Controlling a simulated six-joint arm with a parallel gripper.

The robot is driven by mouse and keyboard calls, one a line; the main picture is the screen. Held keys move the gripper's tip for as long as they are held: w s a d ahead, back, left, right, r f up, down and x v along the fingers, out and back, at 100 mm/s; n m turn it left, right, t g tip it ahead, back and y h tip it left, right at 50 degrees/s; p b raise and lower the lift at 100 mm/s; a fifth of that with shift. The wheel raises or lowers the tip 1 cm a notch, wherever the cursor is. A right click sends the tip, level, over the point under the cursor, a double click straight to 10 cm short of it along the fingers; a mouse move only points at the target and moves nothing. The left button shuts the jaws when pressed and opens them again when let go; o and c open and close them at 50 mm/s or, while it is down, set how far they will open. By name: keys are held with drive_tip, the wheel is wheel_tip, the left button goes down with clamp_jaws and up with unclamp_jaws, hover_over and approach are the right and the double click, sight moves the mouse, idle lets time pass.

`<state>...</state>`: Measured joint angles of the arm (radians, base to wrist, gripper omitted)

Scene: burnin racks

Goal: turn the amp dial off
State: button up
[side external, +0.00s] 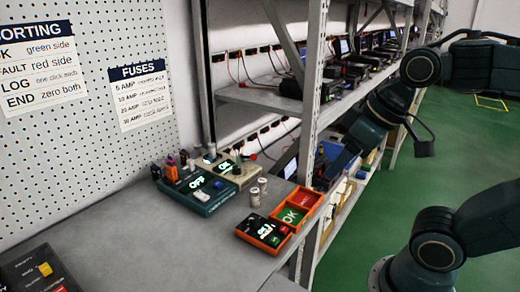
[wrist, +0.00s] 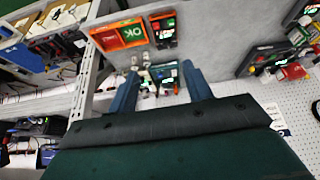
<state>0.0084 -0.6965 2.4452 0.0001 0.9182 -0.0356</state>
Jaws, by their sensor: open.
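No dial in view has a readable amp label. A dark box (side external: 40,270) at the lower left of the side view has a yellow knob (side external: 45,268) and small unreadable labels. A teal box (side external: 190,188) on the bench has a display reading OFF, and a beige box (side external: 234,172) behind it has a lit display that seems to read ON. My gripper is open and empty in the wrist view (wrist: 161,80), its two blue fingers apart. It is above and away from the bench, with small boxes seen between and beyond the fingertips.
An orange tray (side external: 262,234) with a green OK part and a red part sits at the bench's right edge. Small pale cylinders (side external: 258,190) stand beside it. Metal shelving (side external: 306,100) rises close behind.

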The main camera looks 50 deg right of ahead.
drive_tip(key=w+d+r+n+g, duration=0.15)
drive_tip(key=w+r, duration=0.35)
drive_tip(key=w, duration=0.5)
drive_tip(key=n+g, duration=0.4)
drive_tip(key=n, duration=0.3)
hover_over(236, 167)
wheel_tip(236, 167, down, 13)
drive_tip(key=shift+s, duration=0.15)
drive_tip(key=shift+f, duration=0.2)
wheel_tip(236, 167, down, 14)
drive_tip(key=shift+r, duration=0.25)
drive_tip(key=c, duration=1)
